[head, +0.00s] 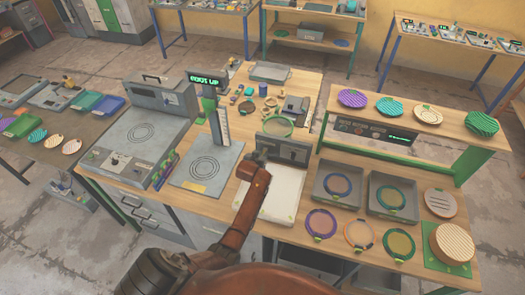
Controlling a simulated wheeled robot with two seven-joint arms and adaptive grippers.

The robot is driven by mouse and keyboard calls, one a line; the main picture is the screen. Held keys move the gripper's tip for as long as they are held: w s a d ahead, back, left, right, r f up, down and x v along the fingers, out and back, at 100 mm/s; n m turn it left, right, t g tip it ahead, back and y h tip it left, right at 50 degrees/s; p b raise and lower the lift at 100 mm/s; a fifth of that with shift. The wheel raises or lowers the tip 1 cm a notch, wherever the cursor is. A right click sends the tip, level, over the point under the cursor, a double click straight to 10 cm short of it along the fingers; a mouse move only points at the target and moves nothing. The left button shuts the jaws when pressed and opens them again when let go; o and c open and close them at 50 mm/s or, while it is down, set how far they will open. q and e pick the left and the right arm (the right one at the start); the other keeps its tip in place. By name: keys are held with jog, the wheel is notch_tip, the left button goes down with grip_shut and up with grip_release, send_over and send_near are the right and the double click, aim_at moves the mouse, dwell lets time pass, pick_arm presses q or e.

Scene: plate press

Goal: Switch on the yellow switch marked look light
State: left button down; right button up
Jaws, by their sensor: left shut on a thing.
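My left gripper (259,157) is at the left front of a grey box with a dark front panel (290,151). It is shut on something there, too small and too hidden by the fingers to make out. The box stands at the back edge of a pale white flat panel (283,190) on the wooden bench. My left arm passes over the left part of this panel. I cannot pick out a yellow switch or read a "look light" marking; the gripper covers part of the box's front. My right gripper is not in view.
Left of the arm are a grey plate with ring marks (206,166) and a post topped by a green "BOOT UP" display (206,79). Grey trays (342,206) with rings lie to the right. A green-legged shelf (455,131) stands behind them.

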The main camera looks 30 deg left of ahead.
pick_arm(q)
jog(key=r+g+p, duration=0.1)
jog(key=p, duration=0.2)
jog(key=r+g+h+p, duration=0.1)
jog(key=g+p, duration=0.1)
jog(key=p, duration=0.1)
jog(key=shift+w+g, duration=0.3)
jog(key=shift+w, duration=0.05)
jog(key=shift+w+a+r+g+p, duration=0.1)
jog(key=shift+g+p, duration=0.3)
jog(key=shift+p, duration=0.1)
jog(key=shift+g, duration=0.4)
jog(key=shift+w+r+g+h+b, duration=0.15)
jog(key=shift+g+h+b, duration=0.35)
jog(key=shift+g, duration=0.5)
jog(key=shift+w, duration=0.1)
jog(key=c, duration=2)
grip_release()
jog(key=shift+o, duration=0.2)
